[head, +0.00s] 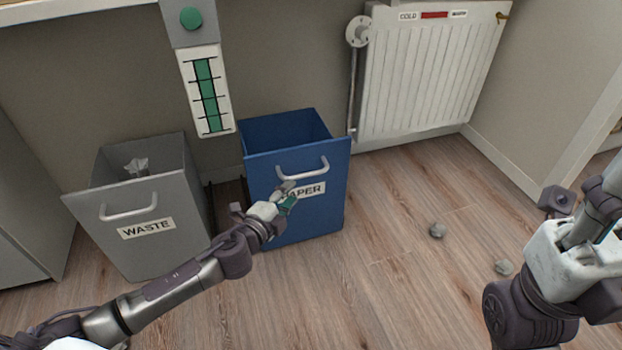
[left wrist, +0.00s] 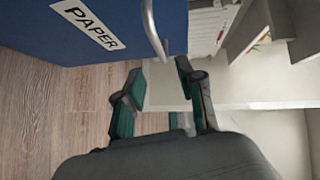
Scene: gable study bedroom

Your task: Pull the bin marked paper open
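The blue bin marked PAPER (head: 330,215) stands on the floor by the wall, its open top showing an empty-looking inside. Its silvery bar handle (head: 303,169) is on the front above the white label. My left gripper (head: 288,196) is in front of the label, just below the handle's left end, and hides part of the lettering. In the left wrist view, its two green-padded fingers (left wrist: 160,85) are apart with nothing between them. The handle (left wrist: 153,30) is just beyond the fingertips, roughly in line with the gap. My right arm is at the right; its fingers do not show.
A grey bin marked WASTE (head: 155,245) stands to the left, with crumpled paper (head: 136,166) inside. A white radiator (head: 430,75) is on the wall at the right.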

